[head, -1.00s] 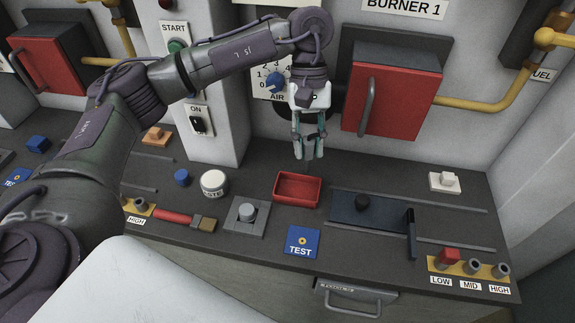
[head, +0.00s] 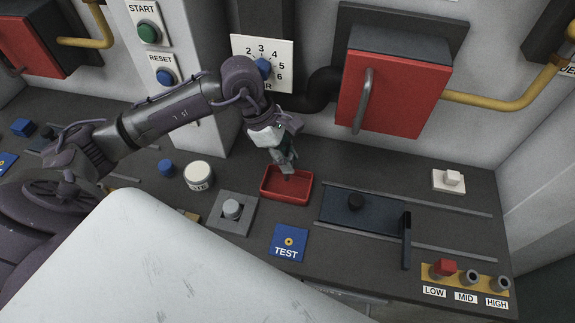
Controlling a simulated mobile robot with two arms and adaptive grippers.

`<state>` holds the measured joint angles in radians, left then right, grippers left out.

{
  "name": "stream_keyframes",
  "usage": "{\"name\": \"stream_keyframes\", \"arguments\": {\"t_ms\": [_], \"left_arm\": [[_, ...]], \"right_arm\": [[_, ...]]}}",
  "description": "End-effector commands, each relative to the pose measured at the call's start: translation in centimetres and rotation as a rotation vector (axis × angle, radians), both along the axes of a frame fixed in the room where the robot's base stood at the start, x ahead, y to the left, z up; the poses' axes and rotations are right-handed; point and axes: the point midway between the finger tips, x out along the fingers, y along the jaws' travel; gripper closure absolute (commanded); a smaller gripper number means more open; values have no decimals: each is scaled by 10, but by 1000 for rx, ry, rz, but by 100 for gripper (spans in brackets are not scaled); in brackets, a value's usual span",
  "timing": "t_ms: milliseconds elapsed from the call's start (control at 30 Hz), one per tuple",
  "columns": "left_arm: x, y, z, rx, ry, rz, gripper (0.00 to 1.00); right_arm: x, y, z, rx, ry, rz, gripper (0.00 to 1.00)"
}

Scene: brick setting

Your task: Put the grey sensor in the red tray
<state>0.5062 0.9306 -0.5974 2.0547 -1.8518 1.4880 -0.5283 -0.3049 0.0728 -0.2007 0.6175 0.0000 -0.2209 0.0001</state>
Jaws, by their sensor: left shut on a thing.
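The red tray (head: 267,194) sits on the dark bench, just below the middle of the head view. My left gripper (head: 287,166) reaches down over the tray, its fingers tilted and their tips at or just inside the tray's back part. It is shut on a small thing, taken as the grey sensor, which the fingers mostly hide. I cannot tell whether this thing touches the tray floor. The part of the tray that shows looks empty. My right gripper is not in view.
Left of the tray are a grey plate with a round grey knob (head: 232,208) and a white round button (head: 198,176). A blue TEST plate (head: 288,243) lies in front. A dark sliding plate (head: 345,219) with a handle is at the right. A red burner door (head: 398,95) stands behind.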

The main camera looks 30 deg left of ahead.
Motion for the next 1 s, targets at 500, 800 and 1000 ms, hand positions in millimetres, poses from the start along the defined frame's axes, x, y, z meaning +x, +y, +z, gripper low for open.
{"name": "stream_keyframes", "arguments": {"t_ms": [500,800,1000], "left_arm": [[0,0,-39,0,0,-2,100],[0,0,-40,0,0,-2,47],[0,0,-40,1,0,-2,47]], "right_arm": [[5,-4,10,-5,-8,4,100],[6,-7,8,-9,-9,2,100],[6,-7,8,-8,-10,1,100]]}}
